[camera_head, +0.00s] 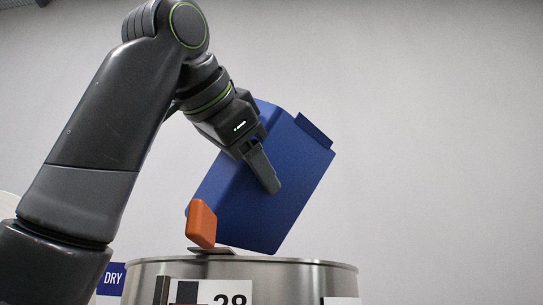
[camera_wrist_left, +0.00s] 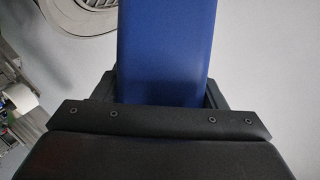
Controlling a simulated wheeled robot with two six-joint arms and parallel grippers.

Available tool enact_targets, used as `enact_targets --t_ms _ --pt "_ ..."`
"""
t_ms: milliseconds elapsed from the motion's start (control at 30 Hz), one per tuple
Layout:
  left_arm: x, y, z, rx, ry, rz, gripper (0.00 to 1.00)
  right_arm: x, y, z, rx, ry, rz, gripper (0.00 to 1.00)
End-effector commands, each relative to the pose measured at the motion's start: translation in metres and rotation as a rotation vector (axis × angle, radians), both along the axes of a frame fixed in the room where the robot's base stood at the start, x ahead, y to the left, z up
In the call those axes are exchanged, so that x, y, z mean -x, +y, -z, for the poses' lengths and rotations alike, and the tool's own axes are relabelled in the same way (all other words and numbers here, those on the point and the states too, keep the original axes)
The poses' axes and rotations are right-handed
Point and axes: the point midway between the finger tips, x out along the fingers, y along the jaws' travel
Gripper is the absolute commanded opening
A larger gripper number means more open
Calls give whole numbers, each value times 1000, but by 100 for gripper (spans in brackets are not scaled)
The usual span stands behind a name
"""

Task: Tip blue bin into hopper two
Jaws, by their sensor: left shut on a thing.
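The blue bin (camera_head: 285,185) is tilted steeply above a round steel hopper (camera_head: 250,278) in the head view. Its lower corner is close to the hopper rim; I cannot tell whether they touch. An orange block-like part (camera_head: 202,223) shows at the bin's lower left, just above the rim. My left gripper (camera_head: 264,170) is shut on the blue bin, with one finger lying along its side. In the left wrist view the bin (camera_wrist_left: 168,50) fills the space between the fingers. The bin's inside and the hopper's inside are hidden. My right gripper is not in view.
The hopper carries a label reading 28 (camera_head: 230,299). A blue sign reading DRY (camera_head: 112,279) is at the lower left. A grey round object (camera_wrist_left: 80,12) and a white roll (camera_wrist_left: 20,97) show in the left wrist view. The wall at right is bare.

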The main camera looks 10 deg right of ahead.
Motion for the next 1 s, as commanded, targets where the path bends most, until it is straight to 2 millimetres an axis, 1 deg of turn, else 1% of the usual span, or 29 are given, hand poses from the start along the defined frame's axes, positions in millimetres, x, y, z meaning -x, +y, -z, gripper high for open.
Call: enact_targets --t_ms 33,433,1000 --pt "-5 6 -2 4 -2 -2 24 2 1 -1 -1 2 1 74" --pt "-43 42 -2 4 -1 -3 24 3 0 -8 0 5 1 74" --pt "-97 94 -3 4 -1 -2 24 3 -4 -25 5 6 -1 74"
